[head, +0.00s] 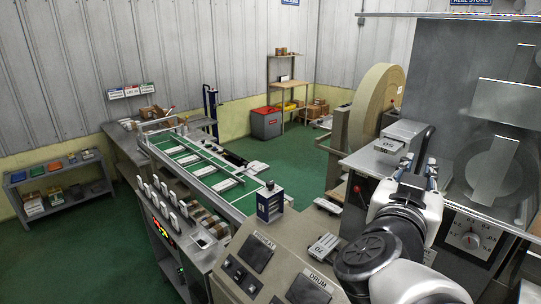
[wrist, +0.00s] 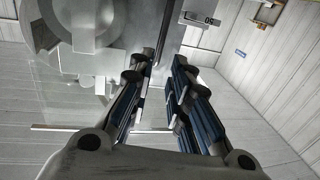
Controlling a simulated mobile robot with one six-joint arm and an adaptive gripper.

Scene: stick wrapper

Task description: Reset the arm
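My arm rises from the lower right of the head view, with my gripper (head: 424,150) raised in front of the grey wrapping machine (head: 455,80). In the wrist view the two dark, blue-padded fingers of my gripper (wrist: 165,72) point away from the camera. A narrow gap shows between them, with only background in it, so the gripper is open and empty. The gripper appears clear of the machine, though the exact distance is hard to tell.
A control panel (head: 265,262) stands below, left of my arm. A small dark blue box (head: 270,203) sits behind it. A large beige reel (head: 376,103) is beside the machine. A green conveyor (head: 200,165) runs across the middle. Open green floor (head: 300,180) lies beyond.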

